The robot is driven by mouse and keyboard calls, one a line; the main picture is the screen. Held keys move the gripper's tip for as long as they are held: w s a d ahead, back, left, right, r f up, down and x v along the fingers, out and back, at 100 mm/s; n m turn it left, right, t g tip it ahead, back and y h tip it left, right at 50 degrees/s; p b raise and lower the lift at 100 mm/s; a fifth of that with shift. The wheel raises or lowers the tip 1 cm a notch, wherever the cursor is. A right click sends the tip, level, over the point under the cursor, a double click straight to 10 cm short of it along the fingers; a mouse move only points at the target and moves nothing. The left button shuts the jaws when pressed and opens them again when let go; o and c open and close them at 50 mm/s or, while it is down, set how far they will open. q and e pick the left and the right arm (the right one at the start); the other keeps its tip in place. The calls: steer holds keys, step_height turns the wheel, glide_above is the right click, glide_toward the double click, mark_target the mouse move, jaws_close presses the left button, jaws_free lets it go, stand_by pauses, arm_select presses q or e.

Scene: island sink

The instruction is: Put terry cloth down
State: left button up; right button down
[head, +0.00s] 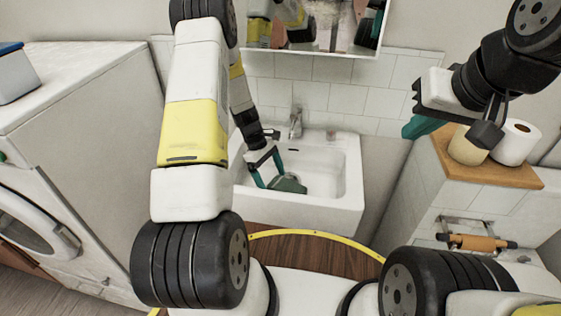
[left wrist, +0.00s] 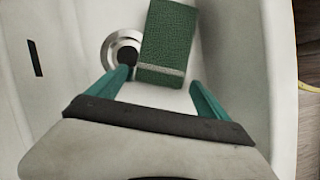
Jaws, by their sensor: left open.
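The green terry cloth (head: 289,184) lies in the basin of the white sink (head: 335,210). In the left wrist view the folded cloth (left wrist: 168,42) has a pale band near its lower edge and lies beside the round drain (left wrist: 122,50), partly overlapping it. My left gripper (head: 273,177) reaches down into the sink. Its teal fingers are spread apart with the cloth's near end between and just beyond their tips in the left wrist view (left wrist: 160,78). Whether a finger touches the cloth is unclear. My right gripper (head: 424,127) hangs at the upper right, away from the sink; its finger gap is not clear.
A white washing machine (head: 85,150) is at left. A wooden-topped cabinet (head: 510,178) with paper rolls (head: 517,143) is at right, near my right gripper. A mirror cabinet hangs above the sink.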

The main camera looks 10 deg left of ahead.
arm_select(q)
step_height(320, 180, up, 19)
steer(key=a+m+t, duration=0.1)
steer(key=a+m, duration=0.1)
steer(key=a, duration=0.1)
steer(key=s+d+r+m+t+y, duration=0.1)
steer(key=s+r+m, duration=0.15)
steer(key=r, duration=0.35)
steer(key=s+d+r+m+t, duration=0.1)
steer(key=s+d+r+m, duration=0.1)
steer(key=s+r, duration=0.25)
steer(key=s+d+r+m+t, duration=0.1)
steer(key=s+r+m+t, duration=0.1)
steer(key=s+r+m, duration=0.2)
steer(key=s+d+r+m+t+y, duration=0.1)
steer(key=s+r+m+t, duration=0.2)
steer(key=s, duration=0.8)
step_height(320, 180, up, 3)
steer(key=shift+f+m, duration=0.15)
steer(key=shift+m, duration=0.2)
